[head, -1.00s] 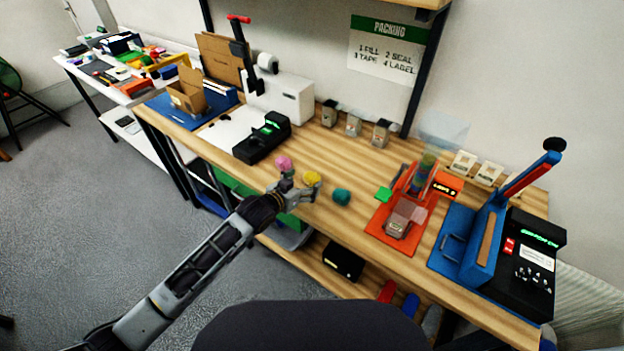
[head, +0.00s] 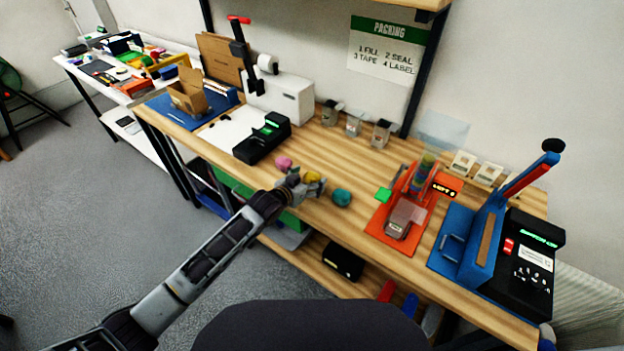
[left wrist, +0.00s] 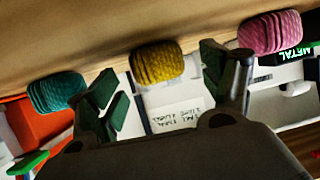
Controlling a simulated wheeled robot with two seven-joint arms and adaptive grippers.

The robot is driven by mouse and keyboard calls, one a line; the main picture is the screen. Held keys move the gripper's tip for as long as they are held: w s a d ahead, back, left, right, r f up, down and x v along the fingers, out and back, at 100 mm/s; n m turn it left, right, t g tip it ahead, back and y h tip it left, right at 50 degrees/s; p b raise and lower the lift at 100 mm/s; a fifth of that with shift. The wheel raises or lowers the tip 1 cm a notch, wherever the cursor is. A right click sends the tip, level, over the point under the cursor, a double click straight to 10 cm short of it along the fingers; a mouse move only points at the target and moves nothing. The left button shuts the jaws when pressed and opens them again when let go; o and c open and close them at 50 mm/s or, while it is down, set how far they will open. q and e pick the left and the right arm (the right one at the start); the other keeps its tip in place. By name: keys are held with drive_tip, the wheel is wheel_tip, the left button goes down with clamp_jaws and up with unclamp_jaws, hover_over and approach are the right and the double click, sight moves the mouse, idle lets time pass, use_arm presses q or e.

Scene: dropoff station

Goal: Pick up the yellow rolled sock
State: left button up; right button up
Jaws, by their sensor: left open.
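The yellow rolled sock (head: 312,177) lies on the wooden bench near its front edge, partly hidden by my left gripper (head: 308,188). In the left wrist view the yellow sock (left wrist: 157,62) sits ahead of the gap between the two fingers of my open left gripper (left wrist: 162,85), apart from both. A pink rolled sock (head: 284,162) is left of it, and it also shows at right in the left wrist view (left wrist: 270,32). A teal rolled sock (head: 342,197) is to the right, and also at left in the left wrist view (left wrist: 57,92). My right gripper is not in view.
The wooden bench (head: 330,230) holds a black device (head: 262,138) at left. An orange station (head: 402,215) and a blue press (head: 465,245) stand at right. Small containers (head: 355,125) line the back.

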use_arm(q)
drive_tip(key=shift+w+d+f, duration=0.25)
drive_tip(key=shift+w+d, duration=0.05)
drive_tip(key=shift+w, duration=0.15)
drive_tip(key=c, duration=1.1)
